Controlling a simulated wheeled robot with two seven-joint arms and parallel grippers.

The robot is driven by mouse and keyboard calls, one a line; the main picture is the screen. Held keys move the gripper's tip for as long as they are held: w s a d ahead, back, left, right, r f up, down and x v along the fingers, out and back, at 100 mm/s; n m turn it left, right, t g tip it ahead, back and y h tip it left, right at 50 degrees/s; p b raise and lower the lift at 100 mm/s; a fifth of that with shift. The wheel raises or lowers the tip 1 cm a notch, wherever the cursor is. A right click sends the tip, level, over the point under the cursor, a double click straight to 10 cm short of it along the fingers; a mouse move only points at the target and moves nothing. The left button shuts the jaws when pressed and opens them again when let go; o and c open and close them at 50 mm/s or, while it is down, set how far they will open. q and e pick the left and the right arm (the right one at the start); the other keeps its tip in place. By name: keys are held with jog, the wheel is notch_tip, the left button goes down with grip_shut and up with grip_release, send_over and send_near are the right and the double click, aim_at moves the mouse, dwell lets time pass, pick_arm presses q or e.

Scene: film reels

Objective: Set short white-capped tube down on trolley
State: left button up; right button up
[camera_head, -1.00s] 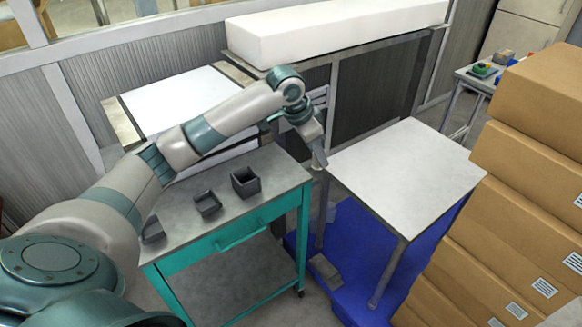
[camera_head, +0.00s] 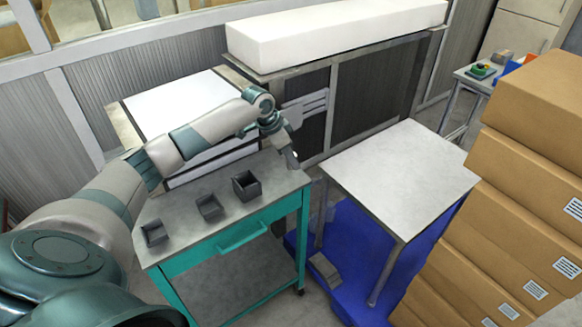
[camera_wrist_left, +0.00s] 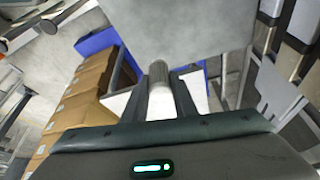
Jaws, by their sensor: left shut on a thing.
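The trolley (camera_head: 265,174) is a teal cart with a grey top and a front drawer, left of centre in the head view. My left gripper (camera_head: 293,162) is at its back right corner and points down; I cannot tell its exact height. In the left wrist view my left gripper (camera_wrist_left: 162,92) is shut on the tube (camera_wrist_left: 160,103), which stands between the two fingers. In the head view the tube is too small to make out. My right gripper is out of view.
Three dark open boxes, one at the left (camera_head: 154,234), one in the middle (camera_head: 209,207) and one at the right (camera_head: 247,186), stand on the trolley. A pale table (camera_head: 400,175) stands right of it over a blue base (camera_head: 345,262). Cardboard boxes (camera_head: 525,180) are stacked at the right.

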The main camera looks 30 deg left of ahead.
aim_at(291, 168)
pick_arm(q)
jog(key=shift+f+p, duration=0.3)
jog(key=shift+f, duration=0.05)
notch_tip(291, 168, down, 2)
jog(key=shift+p, duration=0.6)
jog(key=shift+d+f, duration=0.1)
jog(key=shift+f, duration=0.55)
jog(key=o, duration=1.1)
jog(key=shift+f, duration=0.15)
jog(key=shift+c, duration=0.2)
